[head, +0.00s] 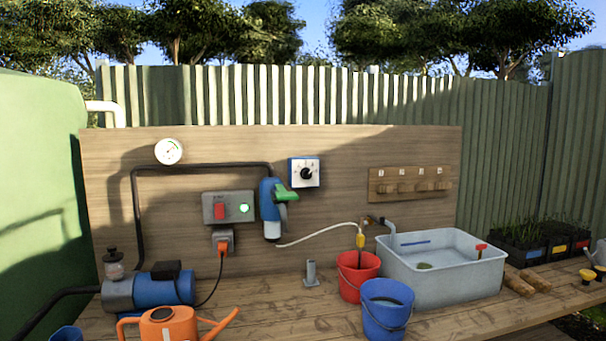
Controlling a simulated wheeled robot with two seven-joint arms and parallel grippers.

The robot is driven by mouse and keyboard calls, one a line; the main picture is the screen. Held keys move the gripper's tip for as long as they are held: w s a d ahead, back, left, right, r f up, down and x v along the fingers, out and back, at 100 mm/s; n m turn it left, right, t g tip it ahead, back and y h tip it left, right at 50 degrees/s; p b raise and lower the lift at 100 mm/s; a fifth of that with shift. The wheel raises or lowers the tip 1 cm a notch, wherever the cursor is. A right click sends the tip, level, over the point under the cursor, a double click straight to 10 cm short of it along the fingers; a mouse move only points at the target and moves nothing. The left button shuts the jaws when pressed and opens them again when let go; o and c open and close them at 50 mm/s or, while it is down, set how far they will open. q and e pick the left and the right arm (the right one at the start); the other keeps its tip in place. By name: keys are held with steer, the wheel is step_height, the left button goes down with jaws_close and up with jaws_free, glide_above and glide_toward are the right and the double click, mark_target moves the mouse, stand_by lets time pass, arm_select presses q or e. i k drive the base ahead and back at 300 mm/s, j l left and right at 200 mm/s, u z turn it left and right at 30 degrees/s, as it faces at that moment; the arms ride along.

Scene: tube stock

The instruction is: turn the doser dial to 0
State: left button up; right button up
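A dial with a black round knob (306,174) on a white face in a blue square housing is mounted on the wooden back board, right of centre. Small marks surround the knob, but they are too small to read, and I cannot tell which mark it points to. A blue unit with a green lever-like part (286,195) hangs on the board just left of and below the dial. Neither of my grippers is in view, and nothing touches the dial.
On the wooden bench (270,300) stand an orange watering can (170,325), a blue pump (165,290), a red bucket (352,285), a blue bucket (385,318) and a grey tub (450,285). A grey switch box (208,208) and gauge (168,151) are on the board.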

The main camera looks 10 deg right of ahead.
mark_target(306, 173)
steer(key=i+z, duration=0.35)
steer(key=i, duration=0.2)
steer(key=i+j+z, duration=0.15)
steer(key=i+z, duration=0.15)
steer(key=i, duration=0.2)
